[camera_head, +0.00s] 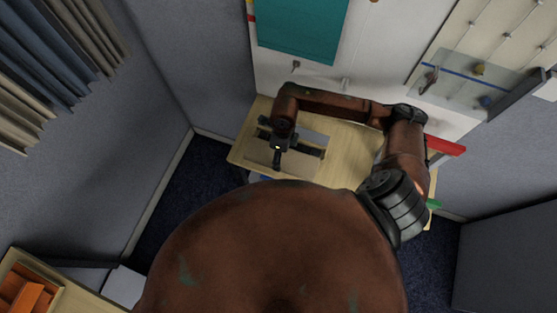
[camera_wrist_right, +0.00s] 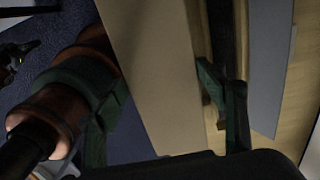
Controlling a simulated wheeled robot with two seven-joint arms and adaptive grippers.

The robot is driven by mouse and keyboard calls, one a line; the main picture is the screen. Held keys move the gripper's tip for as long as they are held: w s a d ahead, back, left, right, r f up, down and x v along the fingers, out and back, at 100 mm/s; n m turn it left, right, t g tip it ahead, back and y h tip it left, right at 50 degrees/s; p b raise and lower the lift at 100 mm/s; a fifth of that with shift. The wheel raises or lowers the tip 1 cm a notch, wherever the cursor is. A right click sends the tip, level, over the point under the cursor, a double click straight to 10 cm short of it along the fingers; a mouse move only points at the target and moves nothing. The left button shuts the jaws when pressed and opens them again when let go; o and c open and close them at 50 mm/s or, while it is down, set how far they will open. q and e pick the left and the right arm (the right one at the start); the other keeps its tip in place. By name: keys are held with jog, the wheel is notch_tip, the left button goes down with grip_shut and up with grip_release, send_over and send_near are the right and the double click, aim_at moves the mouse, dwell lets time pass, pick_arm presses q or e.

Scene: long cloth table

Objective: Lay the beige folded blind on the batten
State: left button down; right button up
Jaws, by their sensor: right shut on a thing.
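The beige folded blind (camera_wrist_right: 150,60) is a flat panel that runs between the two green-grey fingers of my right gripper (camera_wrist_right: 160,115) in the right wrist view. In the head view, my right gripper (camera_head: 286,150) is over the left part of the wooden table, shut on the blind (camera_head: 262,157), which it partly covers. A dark strip (camera_wrist_right: 224,40) lies beside the blind in the wrist view; I cannot tell whether it is the batten. A dark jointed part at the wrist view's left edge looks like my left gripper (camera_wrist_right: 16,58); its jaws are unclear.
A grey flat panel (camera_wrist_right: 268,65) lies on the wooden table to the right of the blind in the wrist view. A red bar (camera_head: 445,146) and a small green piece (camera_head: 433,204) are at the table's right end. A clear shelf (camera_head: 460,82) juts from the back wall.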

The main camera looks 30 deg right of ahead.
jog(key=w+d+b, duration=0.2)
jog(key=w+d, duration=0.2)
jog(key=d, duration=0.1)
jog(key=shift+w+b, duration=0.25)
jog(key=shift+b, duration=0.05)
jog(key=shift+d, duration=0.1)
jog(key=shift+b, duration=0.3)
dwell(1.2)
jog(key=shift+f+b, duration=1.15)
jog(key=shift+f, duration=0.25)
dwell(0.4)
jog(key=o, duration=1.5)
